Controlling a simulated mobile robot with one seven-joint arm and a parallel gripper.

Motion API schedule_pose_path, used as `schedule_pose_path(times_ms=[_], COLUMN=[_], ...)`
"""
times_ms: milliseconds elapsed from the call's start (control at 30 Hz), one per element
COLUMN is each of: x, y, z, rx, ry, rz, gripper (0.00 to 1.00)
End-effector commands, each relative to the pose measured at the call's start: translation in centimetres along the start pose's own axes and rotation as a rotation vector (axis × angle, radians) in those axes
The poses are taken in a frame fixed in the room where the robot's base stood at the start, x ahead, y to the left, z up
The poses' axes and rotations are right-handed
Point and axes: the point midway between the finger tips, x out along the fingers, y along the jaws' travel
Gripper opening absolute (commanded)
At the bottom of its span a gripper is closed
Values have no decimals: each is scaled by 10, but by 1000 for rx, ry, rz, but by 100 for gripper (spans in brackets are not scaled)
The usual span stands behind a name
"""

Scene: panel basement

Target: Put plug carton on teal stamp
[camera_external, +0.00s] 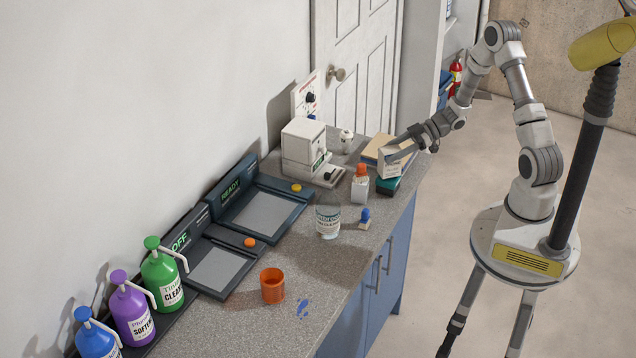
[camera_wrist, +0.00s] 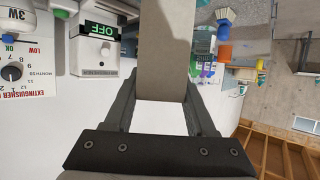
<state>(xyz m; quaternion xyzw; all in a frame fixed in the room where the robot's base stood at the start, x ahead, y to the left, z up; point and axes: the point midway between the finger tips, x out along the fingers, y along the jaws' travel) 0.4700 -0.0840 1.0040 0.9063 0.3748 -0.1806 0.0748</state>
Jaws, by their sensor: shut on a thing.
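My gripper (camera_external: 403,145) is shut on a small white carton (camera_external: 391,164), which I take to be the plug carton. The carton is slightly tilted at the counter's far right end. In the wrist view the carton (camera_wrist: 166,50) fills the space between the fingers (camera_wrist: 160,100). A low teal block (camera_external: 387,187), likely the teal stamp, lies on the counter just below the carton in the external view. The carton partly covers it, and I cannot tell whether they touch. A small stamp with a blue handle (camera_external: 364,216) stands nearer on the counter.
A white bottle with an orange cap (camera_external: 360,186) stands close left of the teal block. A tan flat box (camera_external: 377,149) lies behind the carton. A clear jar (camera_external: 327,219) and an orange cup (camera_external: 272,287) stand nearer. The counter's right edge is close.

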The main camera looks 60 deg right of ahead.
Motion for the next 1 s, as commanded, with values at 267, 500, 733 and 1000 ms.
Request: schedule_pose_path(times_ms=[267, 500, 733, 1000], x=[2, 3, 3, 0], y=[0, 0, 0, 0], z=[6, 9, 8, 5], rx=[-2, -1, -1, -2], ry=[1, 1, 1, 0], rz=[0, 0, 0, 1], gripper=[0, 63, 86, 86])
